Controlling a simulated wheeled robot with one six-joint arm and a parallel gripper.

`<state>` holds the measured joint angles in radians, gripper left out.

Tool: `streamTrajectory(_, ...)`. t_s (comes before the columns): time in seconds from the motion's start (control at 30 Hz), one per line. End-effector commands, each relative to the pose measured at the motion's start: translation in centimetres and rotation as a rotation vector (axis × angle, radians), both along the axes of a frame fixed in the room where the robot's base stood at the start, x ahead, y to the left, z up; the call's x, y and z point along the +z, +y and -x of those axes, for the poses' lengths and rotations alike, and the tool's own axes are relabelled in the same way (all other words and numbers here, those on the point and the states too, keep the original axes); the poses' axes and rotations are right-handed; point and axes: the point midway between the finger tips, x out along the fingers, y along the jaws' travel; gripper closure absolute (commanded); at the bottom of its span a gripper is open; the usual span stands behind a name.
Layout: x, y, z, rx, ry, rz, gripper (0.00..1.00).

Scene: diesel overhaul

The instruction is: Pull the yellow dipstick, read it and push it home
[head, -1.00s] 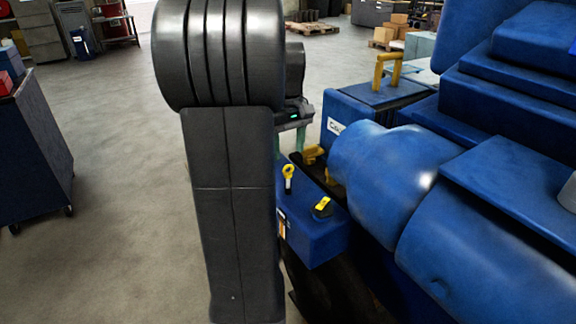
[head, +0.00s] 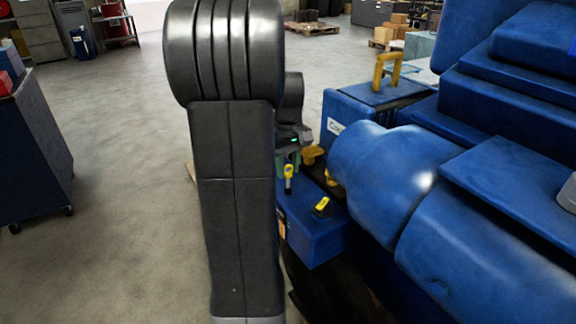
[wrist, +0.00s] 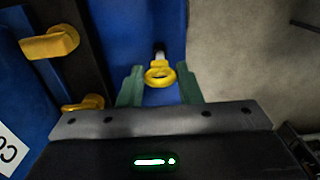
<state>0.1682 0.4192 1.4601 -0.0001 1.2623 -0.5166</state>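The yellow dipstick (head: 288,171) stands upright in the top of the blue engine box (head: 318,238), with its ring handle up. In the wrist view the yellow ring (wrist: 160,75) lies between the two green fingers of my gripper (wrist: 159,88). The fingers are apart, with a gap on each side of the ring, and do not appear to touch it. In the head view my gripper (head: 288,160) is just behind the ring and partly hidden by my arm. The lower part of the dipstick is hidden in the box.
A yellow-and-black cap (head: 322,207) sits on the same box. Yellow levers (wrist: 50,43) stand to the left in the wrist view. The large blue engine housing (head: 385,165) is close on the right. Open floor (head: 120,200) lies to the left.

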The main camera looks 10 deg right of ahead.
Motion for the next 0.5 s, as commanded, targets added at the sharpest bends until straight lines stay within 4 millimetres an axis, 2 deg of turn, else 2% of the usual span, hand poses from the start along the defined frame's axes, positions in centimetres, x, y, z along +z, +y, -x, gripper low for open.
streamTrajectory(0.17,-0.3,0.0,0.0,0.000,0.000,0.000,1.00)
streamTrajectory(0.4,-3.6,0.0,0.0,0.000,0.001,-0.001,1.00)
streamTrajectory(0.5,-3.9,0.0,0.0,0.000,0.000,0.000,1.00)
